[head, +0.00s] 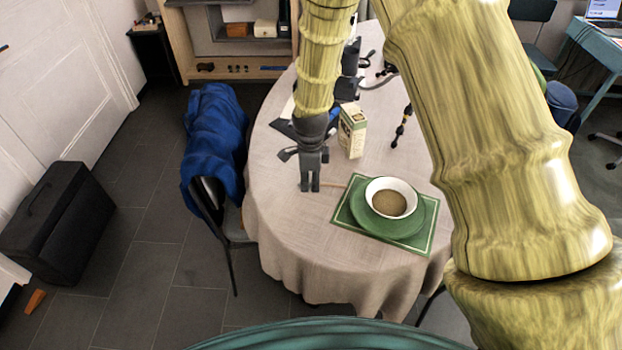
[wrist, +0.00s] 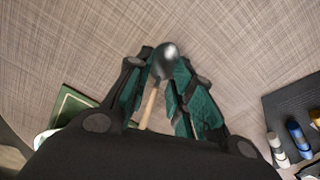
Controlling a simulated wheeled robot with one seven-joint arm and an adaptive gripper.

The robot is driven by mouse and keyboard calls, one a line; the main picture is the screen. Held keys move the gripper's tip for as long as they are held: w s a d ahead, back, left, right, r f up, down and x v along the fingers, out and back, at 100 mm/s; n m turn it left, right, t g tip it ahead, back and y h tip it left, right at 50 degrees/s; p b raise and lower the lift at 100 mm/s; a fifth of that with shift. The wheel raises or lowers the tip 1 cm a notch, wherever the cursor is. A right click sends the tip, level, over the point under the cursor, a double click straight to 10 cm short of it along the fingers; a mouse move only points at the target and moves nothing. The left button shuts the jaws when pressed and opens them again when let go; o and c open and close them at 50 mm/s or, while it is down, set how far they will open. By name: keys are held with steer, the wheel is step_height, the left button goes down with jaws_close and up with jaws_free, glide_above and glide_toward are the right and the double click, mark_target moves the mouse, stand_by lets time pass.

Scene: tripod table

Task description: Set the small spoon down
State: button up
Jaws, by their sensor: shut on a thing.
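My gripper (head: 310,187) points down low over the left part of the tablecloth in the head view. In the wrist view my gripper (wrist: 164,62) is shut on the small spoon, with its shiny metal bowl (wrist: 168,53) at the fingertips and its light wooden handle (wrist: 150,106) running back between the fingers. In the head view a bit of the spoon's handle (head: 334,184) shows to the right of the fingers, towards the green mat. I cannot tell whether the spoon touches the cloth.
The round table (head: 285,225) has a beige cloth. A green mat (head: 345,217) holds a green plate (head: 418,228) and a white bowl (head: 375,187) with brown contents. A carton (head: 352,130) stands behind the gripper. Bare cloth lies in front and to the left.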

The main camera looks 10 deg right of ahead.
mark_target(310, 185)
steer(key=o, duration=0.8)
step_height(310, 185, up, 13)
steer(key=b, duration=0.1)
steer(key=shift+f, duration=0.15)
stand_by(0.5)
